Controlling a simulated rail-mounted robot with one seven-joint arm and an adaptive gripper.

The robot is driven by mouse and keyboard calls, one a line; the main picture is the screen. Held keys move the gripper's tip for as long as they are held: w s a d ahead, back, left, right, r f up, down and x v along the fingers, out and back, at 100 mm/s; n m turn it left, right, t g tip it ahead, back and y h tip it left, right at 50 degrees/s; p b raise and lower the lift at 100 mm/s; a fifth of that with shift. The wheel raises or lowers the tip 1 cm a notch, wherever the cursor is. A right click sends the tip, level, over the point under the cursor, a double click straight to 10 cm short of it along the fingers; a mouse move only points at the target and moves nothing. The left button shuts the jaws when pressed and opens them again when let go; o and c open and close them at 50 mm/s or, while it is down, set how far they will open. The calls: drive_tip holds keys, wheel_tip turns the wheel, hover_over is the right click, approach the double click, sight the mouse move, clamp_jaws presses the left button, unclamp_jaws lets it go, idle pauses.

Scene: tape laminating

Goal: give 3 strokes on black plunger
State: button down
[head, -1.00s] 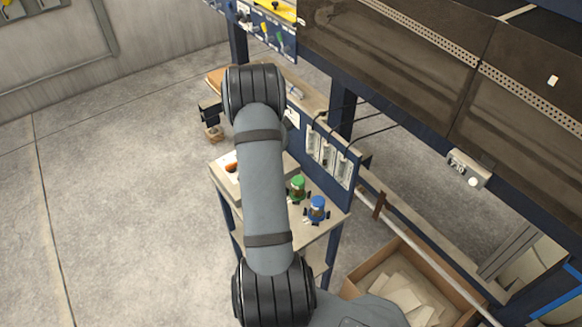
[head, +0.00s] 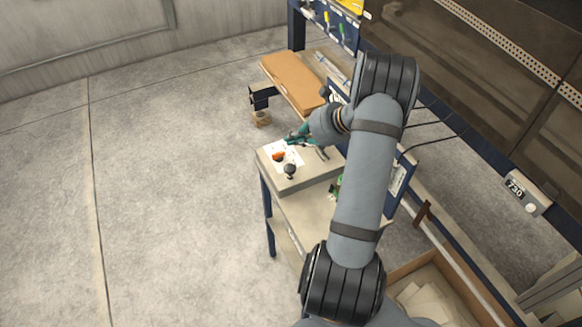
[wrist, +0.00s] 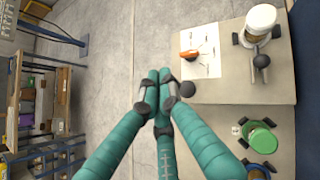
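The black plunger (head: 290,170) shows as a dark round knob on the pale bench top (head: 300,183), near its front edge, beside a white sheet with an orange item. In the wrist view a black ball (wrist: 187,89) near the bench corner looks like the same knob. My gripper (head: 303,140) has teal fingers and is over the bench, beyond the knob in the head view. In the wrist view the fingertips (wrist: 158,78) come close together just left of the black ball. Contact with it, and any gap between the tips, are unclear. I see nothing held.
The orange item (wrist: 190,54) lies on white paper (wrist: 208,60). A white-topped jar (wrist: 261,18) with black knobs stands on the bench. Green (wrist: 258,138) and blue (wrist: 262,168) items sit lower beside it. Open floor lies left; a blue-framed rack stands behind.

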drive_tip(key=b, duration=0.6)
hover_over(292, 168)
wheel_tip(292, 168, down, 8)
drive_tip(key=shift+d, duration=0.15)
drive_tip(key=shift+f+b, duration=0.3)
drive_tip(key=shift+f, duration=0.15)
drive_tip(key=shift+f, duration=0.2)
idle(0.8)
drive_tip(key=shift+f+b, duration=0.25)
drive_tip(key=shift+b, duration=0.35)
drive_tip(key=shift+s+f+b, duration=0.1)
drive_tip(key=shift+f+b, duration=1.25)
idle(1.0)
drive_tip(key=shift+r, duration=0.1)
drive_tip(key=shift+r+p, duration=1.1)
drive_tip(key=shift+r, duration=0.6)
